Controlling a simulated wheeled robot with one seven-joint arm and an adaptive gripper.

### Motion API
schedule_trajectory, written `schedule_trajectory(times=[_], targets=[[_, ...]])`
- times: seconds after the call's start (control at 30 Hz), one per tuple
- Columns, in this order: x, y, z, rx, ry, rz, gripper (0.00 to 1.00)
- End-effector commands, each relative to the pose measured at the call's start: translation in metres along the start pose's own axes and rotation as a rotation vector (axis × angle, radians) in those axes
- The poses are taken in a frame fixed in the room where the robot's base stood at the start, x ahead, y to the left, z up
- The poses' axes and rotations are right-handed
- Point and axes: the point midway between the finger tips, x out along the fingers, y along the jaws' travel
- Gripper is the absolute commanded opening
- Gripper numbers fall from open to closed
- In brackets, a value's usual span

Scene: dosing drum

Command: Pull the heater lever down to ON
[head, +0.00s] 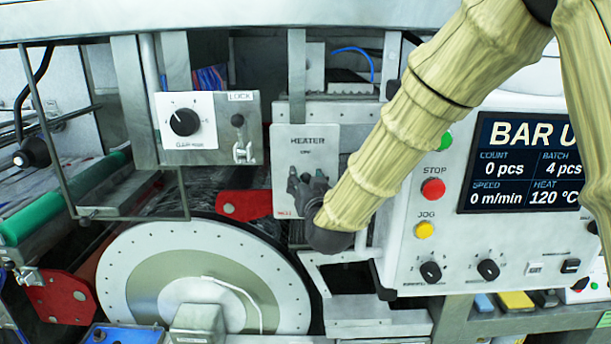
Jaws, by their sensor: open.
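The heater panel (290,157) is a pale grey plate with the word HEATER near its top, a smaller marking below that and small red print at its lower left. My gripper (300,185) is dark and in front of the lower half of this panel. It is open, though its fingers are small and hard to make out. The heater lever cannot be told apart here; my gripper and wrist cover the area where it could be. I cannot tell whether the fingers touch anything.
Left of the heater panel is a box with a black knob (184,122) and a LOCK latch. Right is a control panel with a red STOP button (433,189), a yellow JOG button (424,230) and a screen (527,160). A large round drum disc (128,270) is below.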

Motion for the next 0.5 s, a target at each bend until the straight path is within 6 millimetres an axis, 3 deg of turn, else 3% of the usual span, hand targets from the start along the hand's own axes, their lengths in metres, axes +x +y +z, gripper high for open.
schedule_trajectory(times=[0.37,0.5], targets=[[0.0034,0.0000,0.0003,0.000,0.000,0.000,0.50],[0.0034,-0.0001,0.0003,0.000,0.000,0.000,0.26]])
